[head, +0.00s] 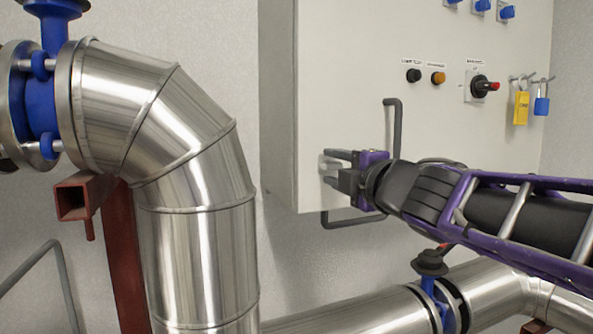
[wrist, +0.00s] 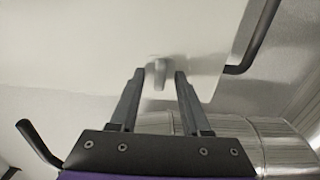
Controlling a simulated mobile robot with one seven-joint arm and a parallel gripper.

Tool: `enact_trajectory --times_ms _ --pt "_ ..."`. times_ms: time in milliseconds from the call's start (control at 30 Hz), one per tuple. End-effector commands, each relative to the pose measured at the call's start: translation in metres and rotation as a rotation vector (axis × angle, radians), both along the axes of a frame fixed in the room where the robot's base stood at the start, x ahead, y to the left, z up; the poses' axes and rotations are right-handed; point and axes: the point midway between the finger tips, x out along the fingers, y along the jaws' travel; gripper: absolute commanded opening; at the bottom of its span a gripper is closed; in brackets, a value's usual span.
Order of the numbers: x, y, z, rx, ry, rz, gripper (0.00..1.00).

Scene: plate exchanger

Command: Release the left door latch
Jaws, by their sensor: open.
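The left door latch shows in the wrist view as a small pale grey knob (wrist: 158,72) on the white cabinet door (head: 345,60), near its lower corner. My gripper (head: 331,168) is open at the lower left of the door in the head view. In the wrist view my two dark fingertips (wrist: 160,78) stand on either side of the latch, with a gap visible on both sides. I cannot tell how far the fingers reach along it. In the head view the latch is mostly hidden by the fingers.
A dark bent bar handle (head: 397,125) rises above my gripper, and another bar (head: 325,222) runs below it. A large steel pipe (head: 200,240) stands at the left. A yellow tag (head: 521,108) and blue padlock (head: 541,105) hang at the right.

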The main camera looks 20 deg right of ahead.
Motion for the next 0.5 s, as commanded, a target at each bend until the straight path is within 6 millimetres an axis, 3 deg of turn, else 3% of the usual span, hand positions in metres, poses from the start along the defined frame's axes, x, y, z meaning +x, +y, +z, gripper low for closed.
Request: enact_trajectory --times_ms 167,500 --pt "-0.014 -0.001 0.003 0.001 -0.002 0.000 0.47" --pt "-0.067 -0.002 0.004 0.001 -0.002 0.000 0.47"
